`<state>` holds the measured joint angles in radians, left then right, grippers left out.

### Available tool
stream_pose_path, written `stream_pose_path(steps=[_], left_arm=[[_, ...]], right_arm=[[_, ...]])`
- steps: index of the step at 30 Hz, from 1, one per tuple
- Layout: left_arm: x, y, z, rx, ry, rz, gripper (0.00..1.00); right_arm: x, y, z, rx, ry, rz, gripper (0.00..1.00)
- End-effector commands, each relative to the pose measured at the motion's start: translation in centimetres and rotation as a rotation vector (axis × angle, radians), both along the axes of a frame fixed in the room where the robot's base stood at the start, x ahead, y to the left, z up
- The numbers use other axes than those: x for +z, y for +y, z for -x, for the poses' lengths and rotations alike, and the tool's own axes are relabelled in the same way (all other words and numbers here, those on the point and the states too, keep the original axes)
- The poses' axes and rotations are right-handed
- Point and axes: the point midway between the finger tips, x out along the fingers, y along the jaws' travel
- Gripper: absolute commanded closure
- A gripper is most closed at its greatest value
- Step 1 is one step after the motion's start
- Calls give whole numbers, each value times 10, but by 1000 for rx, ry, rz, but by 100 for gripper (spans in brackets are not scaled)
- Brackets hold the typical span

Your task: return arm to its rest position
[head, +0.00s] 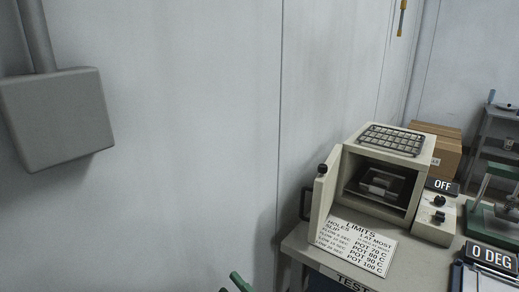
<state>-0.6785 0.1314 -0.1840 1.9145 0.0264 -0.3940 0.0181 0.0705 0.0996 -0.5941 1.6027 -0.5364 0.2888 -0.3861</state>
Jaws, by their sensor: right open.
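Only a small part of my right gripper (236,284) shows, as green finger ends at the bottom edge of the head view, left of the table. It is open, and I see nothing between the fingers. The rest of it and its arm are below the picture. It is apart from the table and the oven. My left gripper is not in view.
A table (294,244) at the lower right bears a small oven (349,160) with its door (323,194) open, a limits sheet (352,245), a control box (434,217) and a green-based stand (488,226). A grey wall box (57,117) hangs left. The wall between is bare.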

Motion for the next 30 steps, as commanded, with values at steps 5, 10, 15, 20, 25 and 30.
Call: stream_pose_path(steps=[5,10,15,20,25,30], left_arm=[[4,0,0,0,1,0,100],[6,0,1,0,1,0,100],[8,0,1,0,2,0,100],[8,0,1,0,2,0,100],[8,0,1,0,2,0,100],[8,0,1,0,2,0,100]], right_arm=[[-95,-87,24,-244,530,-217,53],[-176,-158,86,-466,961,-402,53],[-223,-201,150,-630,1243,-527,53],[-238,-217,181,-701,1358,-578,53],[-240,-219,185,-709,1373,-585,53],[-240,-218,184,-708,1371,-583,53]])
